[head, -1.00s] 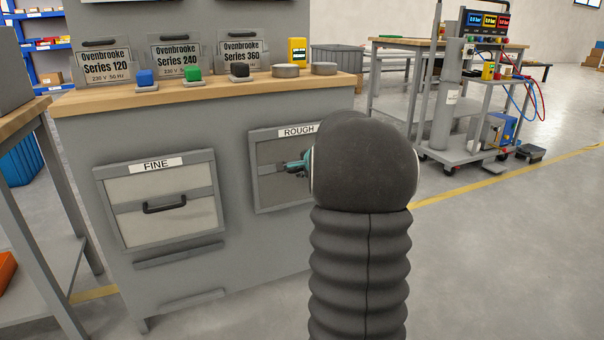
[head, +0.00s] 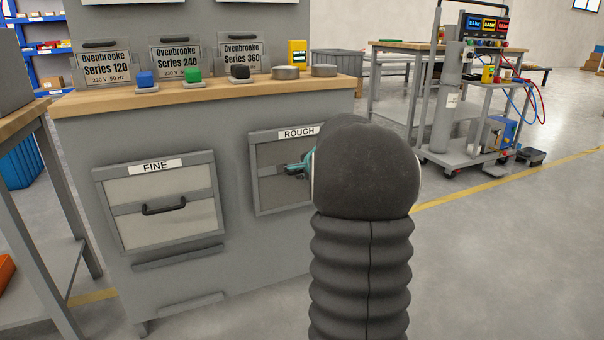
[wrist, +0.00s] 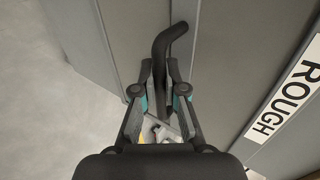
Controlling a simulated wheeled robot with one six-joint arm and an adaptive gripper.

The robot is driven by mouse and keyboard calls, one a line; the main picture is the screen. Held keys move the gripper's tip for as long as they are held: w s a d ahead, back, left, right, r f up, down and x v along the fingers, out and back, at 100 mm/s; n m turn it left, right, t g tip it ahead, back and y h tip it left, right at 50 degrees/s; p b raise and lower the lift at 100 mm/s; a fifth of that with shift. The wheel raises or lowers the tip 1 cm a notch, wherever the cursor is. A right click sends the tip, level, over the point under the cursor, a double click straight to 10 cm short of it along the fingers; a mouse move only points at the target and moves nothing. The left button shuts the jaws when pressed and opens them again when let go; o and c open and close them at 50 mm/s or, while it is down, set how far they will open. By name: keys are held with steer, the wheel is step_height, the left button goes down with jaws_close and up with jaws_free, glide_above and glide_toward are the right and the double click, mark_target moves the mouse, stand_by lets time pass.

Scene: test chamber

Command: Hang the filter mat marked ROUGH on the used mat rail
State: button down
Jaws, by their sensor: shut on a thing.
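The filter mat marked ROUGH (head: 271,188) is a framed grey panel upright in the right part of the cabinet front, its label at the top. My arm hides its right side. My gripper (head: 299,168) is at the mat's middle. In the wrist view my gripper (wrist: 160,85) is shut on the mat's bent black handle (wrist: 161,45), and the ROUGH label is at the right. I cannot make out whether the mat is clear of its frame. No used mat rail can be told for sure in these views.
A FINE mat (head: 160,231) with a black handle sits left of the ROUGH one, with grey ledges (head: 178,254) below. The wooden counter (head: 200,95) above holds coloured buttons and round tins. A wheeled cart (head: 480,160) stands at the right. Floor at the right front is clear.

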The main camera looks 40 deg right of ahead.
stand_by(0.5)
steer(key=shift+f, duration=0.1)
steer(key=c, duration=1.2)
jaws_free()
steer(key=shift+a, duration=0.1)
steer(key=shift+o, duration=0.2)
steer(key=shift+f, duration=0.1)
steer(key=shift+s, duration=0.1)
steer(key=v, duration=1.1)
steer(key=shift+s, duration=0.4)
